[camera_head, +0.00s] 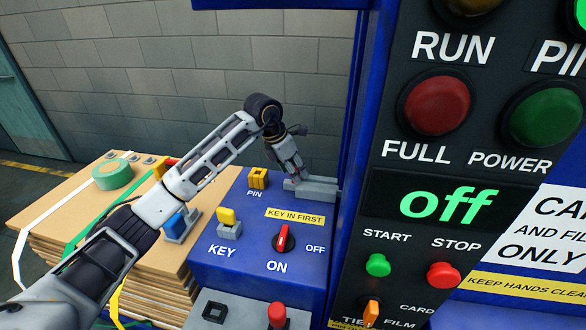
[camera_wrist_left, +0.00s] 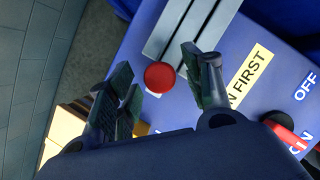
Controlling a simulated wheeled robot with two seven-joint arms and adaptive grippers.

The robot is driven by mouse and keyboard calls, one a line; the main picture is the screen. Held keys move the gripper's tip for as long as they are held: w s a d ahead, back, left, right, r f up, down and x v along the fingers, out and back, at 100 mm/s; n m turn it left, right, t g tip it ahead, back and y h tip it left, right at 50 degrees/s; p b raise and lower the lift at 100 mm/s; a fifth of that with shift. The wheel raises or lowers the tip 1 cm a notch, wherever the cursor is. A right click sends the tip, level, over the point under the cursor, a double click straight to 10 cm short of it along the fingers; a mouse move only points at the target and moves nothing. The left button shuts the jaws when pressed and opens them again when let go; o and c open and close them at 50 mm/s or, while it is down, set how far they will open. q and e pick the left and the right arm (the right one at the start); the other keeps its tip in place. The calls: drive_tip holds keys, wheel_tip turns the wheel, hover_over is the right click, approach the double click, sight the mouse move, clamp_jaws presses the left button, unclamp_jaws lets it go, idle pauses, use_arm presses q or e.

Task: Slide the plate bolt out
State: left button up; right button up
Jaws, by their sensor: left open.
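The plate bolt shows as a grey bar fitting (camera_head: 318,190) on top of the blue control box, against the blue machine frame. In the left wrist view it is a pair of pale grey bars (camera_wrist_left: 205,32) with a round red knob (camera_wrist_left: 160,76) at their near end. My left gripper (camera_head: 291,172) is over the near end of the fitting. In the left wrist view my left gripper (camera_wrist_left: 165,85) is open, with the red knob between its fingertips and visible space at the sides. Whether a finger touches the knob I cannot tell. My right gripper is out of view.
The blue box carries a yellow PIN block (camera_head: 258,178), a yellow KEY piece (camera_head: 228,217) and a red switch (camera_head: 283,238). A black panel (camera_head: 400,180) reading "off" stands at right.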

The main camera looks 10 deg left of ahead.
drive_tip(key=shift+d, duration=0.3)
use_arm(q)
clamp_jaws()
